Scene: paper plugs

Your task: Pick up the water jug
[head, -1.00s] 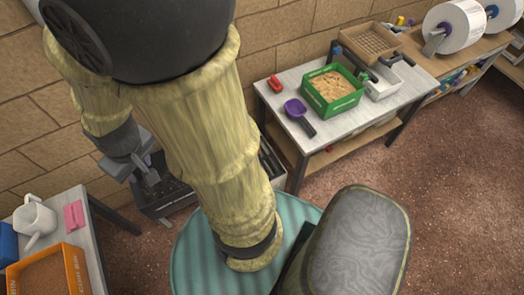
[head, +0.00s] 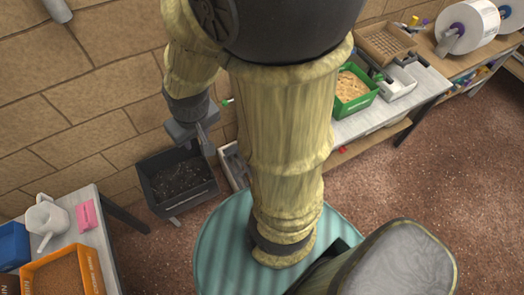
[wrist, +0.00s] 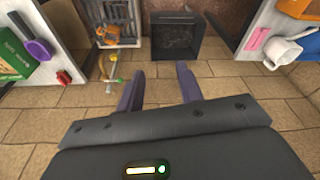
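The water jug, a white jug with a spout and handle (head: 45,219), stands on the small table at the left in the head view. It also shows at the right edge of the wrist view (wrist: 291,47). My gripper (wrist: 159,88) is open, with its two dark fingers apart and nothing between them. In the head view my gripper (head: 207,136) hangs above and beyond the dark bin, well to the right of the jug and apart from it. My arm hides part of the scene behind it.
A pink block (head: 86,215), an orange tray (head: 93,262) and a blue box (head: 12,246) share the jug's table. A dark bin (head: 178,190) stands on the floor. A green box (head: 352,106) sits on the right bench. The floor at the right is free.

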